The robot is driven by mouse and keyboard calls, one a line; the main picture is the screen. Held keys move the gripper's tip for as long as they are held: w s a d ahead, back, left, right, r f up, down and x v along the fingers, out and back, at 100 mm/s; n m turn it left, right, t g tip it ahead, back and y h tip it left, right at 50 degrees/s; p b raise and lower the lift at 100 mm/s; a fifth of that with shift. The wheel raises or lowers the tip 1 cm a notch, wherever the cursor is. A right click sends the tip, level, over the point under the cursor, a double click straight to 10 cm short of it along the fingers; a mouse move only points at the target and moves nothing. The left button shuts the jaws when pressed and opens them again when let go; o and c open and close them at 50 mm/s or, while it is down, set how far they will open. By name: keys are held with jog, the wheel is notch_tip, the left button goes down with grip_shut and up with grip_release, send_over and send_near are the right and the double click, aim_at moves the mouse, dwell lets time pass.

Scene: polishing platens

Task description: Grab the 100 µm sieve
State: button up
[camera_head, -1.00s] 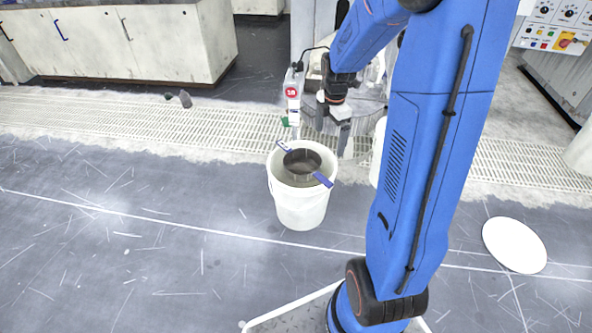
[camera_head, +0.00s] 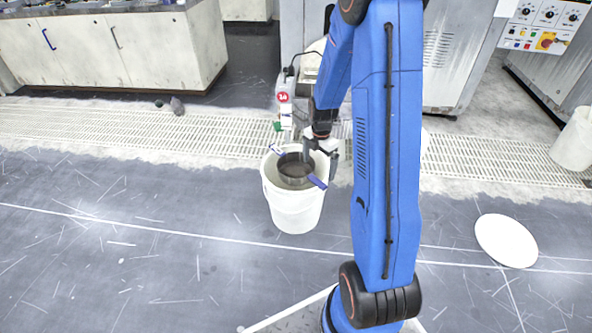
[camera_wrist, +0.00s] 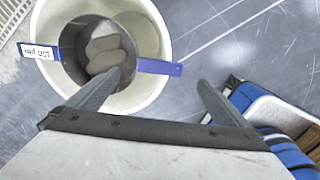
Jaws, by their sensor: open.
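The sieve (camera_head: 294,170) is a dark round pan resting in the mouth of a white bucket (camera_head: 293,212), with two blue handles lying across the rim. In the wrist view the sieve (camera_wrist: 75,42) holds grey lumps; one handle carries a white label (camera_wrist: 40,51) that seems to read 100 µm upside down. The other blue handle (camera_wrist: 158,67) is bare. My gripper (camera_head: 320,157) is open and empty at the bucket's right back side. In the wrist view my gripper (camera_wrist: 160,79) has its left finger overlapping the sieve's near edge; I cannot tell whether it touches.
A bottle with a red round tag (camera_head: 284,97) stands behind the bucket. A grey machine (camera_head: 450,60) is at the back right, a cabinet (camera_head: 150,55) at the back left. A white disc (camera_head: 506,241) lies at right. The floor left of the bucket is clear.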

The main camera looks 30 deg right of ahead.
aim_at(317, 180)
jog(key=shift+w+a+f, duration=0.1)
jog(key=shift+w+f, duration=0.05)
jog(key=shift+f, duration=3.65)
jog(key=shift+r, duration=0.1)
jog(key=c, duration=1.5)
